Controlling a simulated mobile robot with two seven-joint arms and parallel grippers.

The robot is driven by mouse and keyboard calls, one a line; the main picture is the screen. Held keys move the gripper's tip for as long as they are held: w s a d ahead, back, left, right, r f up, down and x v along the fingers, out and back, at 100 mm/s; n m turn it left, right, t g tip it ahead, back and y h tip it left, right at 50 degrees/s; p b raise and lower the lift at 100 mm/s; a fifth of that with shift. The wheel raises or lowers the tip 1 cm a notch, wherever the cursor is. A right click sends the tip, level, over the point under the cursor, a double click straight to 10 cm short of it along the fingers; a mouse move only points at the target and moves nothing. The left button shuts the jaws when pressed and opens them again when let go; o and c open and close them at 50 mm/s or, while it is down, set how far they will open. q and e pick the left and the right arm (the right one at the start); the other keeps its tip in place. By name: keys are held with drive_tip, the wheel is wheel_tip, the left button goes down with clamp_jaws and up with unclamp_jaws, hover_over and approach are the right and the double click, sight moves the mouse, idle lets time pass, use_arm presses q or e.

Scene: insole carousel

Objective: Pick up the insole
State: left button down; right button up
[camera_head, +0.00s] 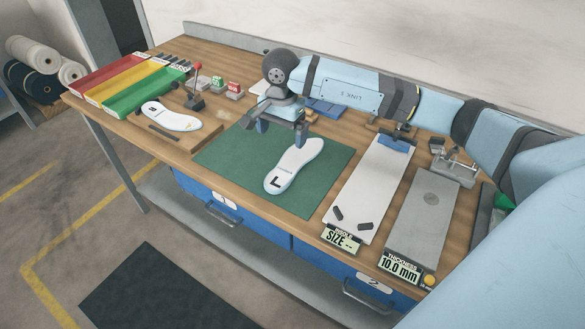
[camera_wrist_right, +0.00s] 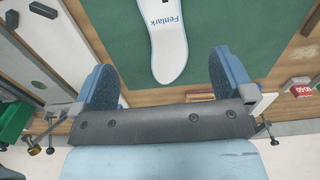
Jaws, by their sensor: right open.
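A white insole (camera_head: 295,165) marked with a black "L" lies flat on the green mat (camera_head: 225,165). In the right wrist view the insole (camera_wrist_right: 166,45) shows the word "Fenlark", and its rounded end points toward my gripper. My right gripper (camera_head: 281,138) is above the mat near the far end of the insole. In its wrist view the two blue fingers (camera_wrist_right: 162,68) are wide apart with nothing between them; the insole's end lies just beyond, between their lines. My left gripper is not in view.
Another white insole (camera_head: 172,117) lies on a wooden board at the left. Red, yellow and green trays (camera_head: 118,85) stand behind it. A white size board (camera_head: 370,185) and a grey thickness plate (camera_head: 425,215) are at the right. The mat around the insole is clear.

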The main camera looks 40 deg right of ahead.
hover_over(284, 172)
drive_tip(key=f, duration=0.8)
drive_tip(key=shift+s+a+f+p, duration=0.15)
drive_tip(key=shift+s+a+p, duration=0.05)
drive_tip(key=shift+s+p, duration=0.15)
drive_tip(key=shift+w+d+f+p, duration=0.1)
drive_tip(key=shift+w+f+p, duration=0.1)
drive_tip(key=shift+f, duration=1.15)
drive_tip(key=shift+w+d+f+p, duration=0.1)
drive_tip(key=shift+w+f+p, duration=0.05)
drive_tip(key=shift+f, duration=1.15)
drive_tip(key=c, duration=0.9)
